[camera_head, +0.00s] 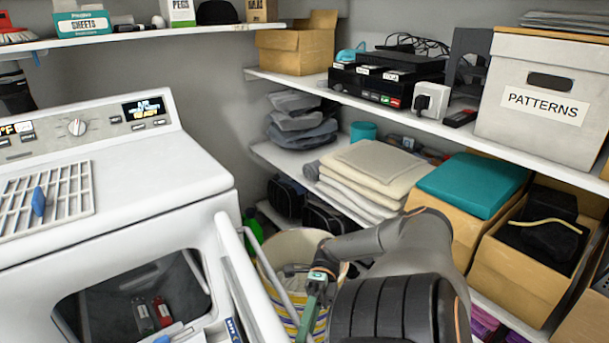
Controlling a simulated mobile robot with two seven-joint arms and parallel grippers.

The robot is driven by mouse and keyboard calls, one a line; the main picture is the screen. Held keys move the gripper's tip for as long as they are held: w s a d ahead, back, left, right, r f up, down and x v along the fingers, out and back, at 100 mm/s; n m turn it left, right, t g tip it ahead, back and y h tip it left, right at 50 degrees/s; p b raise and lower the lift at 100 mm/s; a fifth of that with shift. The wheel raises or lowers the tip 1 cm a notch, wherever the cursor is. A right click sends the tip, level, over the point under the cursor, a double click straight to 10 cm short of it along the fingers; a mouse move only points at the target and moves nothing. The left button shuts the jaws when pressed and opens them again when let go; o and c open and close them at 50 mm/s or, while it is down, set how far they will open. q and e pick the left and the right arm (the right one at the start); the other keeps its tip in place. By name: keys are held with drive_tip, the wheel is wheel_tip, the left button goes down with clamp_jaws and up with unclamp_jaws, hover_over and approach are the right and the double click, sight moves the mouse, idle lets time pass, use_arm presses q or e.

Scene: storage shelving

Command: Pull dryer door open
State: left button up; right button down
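The white dryer (110,205) stands at the left. Its front opening (95,315) is dark, with small red and green items inside. The dryer door (248,290) stands swung out at the opening's right side, seen nearly edge-on. A thin grey bar (268,262) curves along the door's outer side. My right gripper (307,318), with a green finger, points down beside the door's outer side, near the bar's lower end. Whether it touches the bar or is open is unclear. The door's lower part is cut off by the frame. My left gripper is not in view.
A striped basket (295,243) stands right behind the door and my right gripper. Shelves with folded cloths (370,175), cardboard boxes (532,245) and a PATTERNS box (545,95) crowd the right. A white rack (50,200) lies on the dryer top.

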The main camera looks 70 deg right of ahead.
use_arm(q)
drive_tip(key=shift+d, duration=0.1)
use_arm(e)
drive_tip(key=c, duration=0.8)
unclamp_jaws()
drive_tip(key=shift+o, duration=0.2)
drive_tip(key=shift+d+b, duration=0.3)
drive_tip(key=shift+d, duration=0.25)
use_arm(q)
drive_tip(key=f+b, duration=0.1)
drive_tip(key=b, duration=0.1)
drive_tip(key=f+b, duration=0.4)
drive_tip(key=b, duration=0.1)
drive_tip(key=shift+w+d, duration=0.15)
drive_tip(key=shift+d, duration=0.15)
use_arm(e)
drive_tip(key=d+r, duration=0.1)
drive_tip(key=d, duration=0.5)
drive_tip(key=shift+w+d, duration=0.2)
drive_tip(key=shift+w, duration=0.05)
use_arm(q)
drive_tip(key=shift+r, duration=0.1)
